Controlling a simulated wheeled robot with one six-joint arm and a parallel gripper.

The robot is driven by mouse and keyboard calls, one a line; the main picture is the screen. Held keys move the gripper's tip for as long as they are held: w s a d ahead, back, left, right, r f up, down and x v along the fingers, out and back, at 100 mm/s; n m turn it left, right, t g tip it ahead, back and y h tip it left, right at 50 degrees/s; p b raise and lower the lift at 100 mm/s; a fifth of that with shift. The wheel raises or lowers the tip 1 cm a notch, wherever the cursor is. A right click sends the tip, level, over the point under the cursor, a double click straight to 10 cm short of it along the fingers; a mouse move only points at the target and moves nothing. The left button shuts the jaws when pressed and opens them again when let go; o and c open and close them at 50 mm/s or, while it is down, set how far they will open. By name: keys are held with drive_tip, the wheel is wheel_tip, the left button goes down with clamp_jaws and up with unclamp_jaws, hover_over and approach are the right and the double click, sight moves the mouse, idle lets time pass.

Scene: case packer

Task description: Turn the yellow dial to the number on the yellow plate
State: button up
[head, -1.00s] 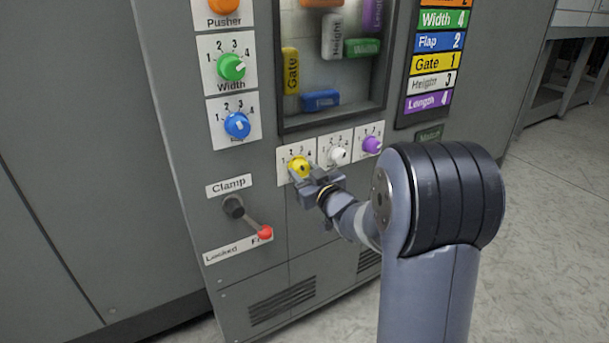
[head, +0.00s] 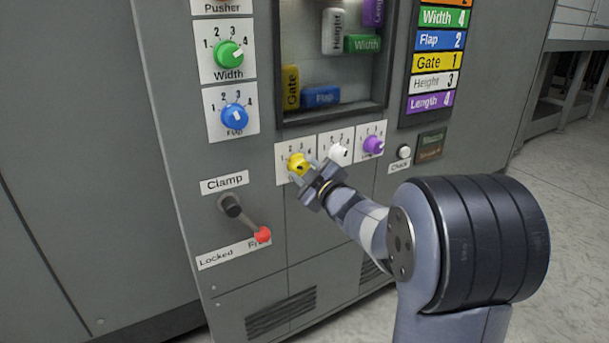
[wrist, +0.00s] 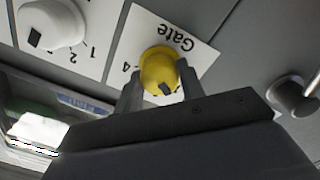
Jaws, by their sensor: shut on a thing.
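The yellow dial (head: 298,164) sits on a white numbered card at the left of the lower row of dials. My gripper (head: 309,171) is at the dial; in the wrist view its two fingers (wrist: 158,88) stand on either side of the yellow knob (wrist: 160,68), shut on it. The card reads "Gate", upside down there, with a 4 visible; the fingers and palm hide other numbers. A dark mark shows on the knob's lower edge in that view; I cannot tell its number. The yellow plate (head: 435,62) reads "Gate 1".
A white dial (head: 338,153) and a purple dial (head: 373,145) sit close to the right. The red-knobbed clamp lever (head: 262,235) is below left. A window (head: 383,70) above shows coloured blocks, among them a yellow Gate block (head: 291,88). Blue (head: 234,117) and green (head: 229,54) dials are at upper left.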

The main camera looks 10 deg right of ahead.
idle(0.4)
drive_tip(key=o, duration=1)
drive_tip(key=p+v, duration=0.1)
drive_tip(key=v, duration=1)
drive_tip(key=shift+p, duration=0.4)
drive_tip(key=shift+a, duration=0.1)
drive_tip(key=b+x, duration=0.1)
drive_tip(key=x, duration=0.9)
drive_tip(key=shift+w+b, duration=0.2)
drive_tip(key=shift+b, duration=0.2)
drive_tip(key=shift+w, duration=0.3)
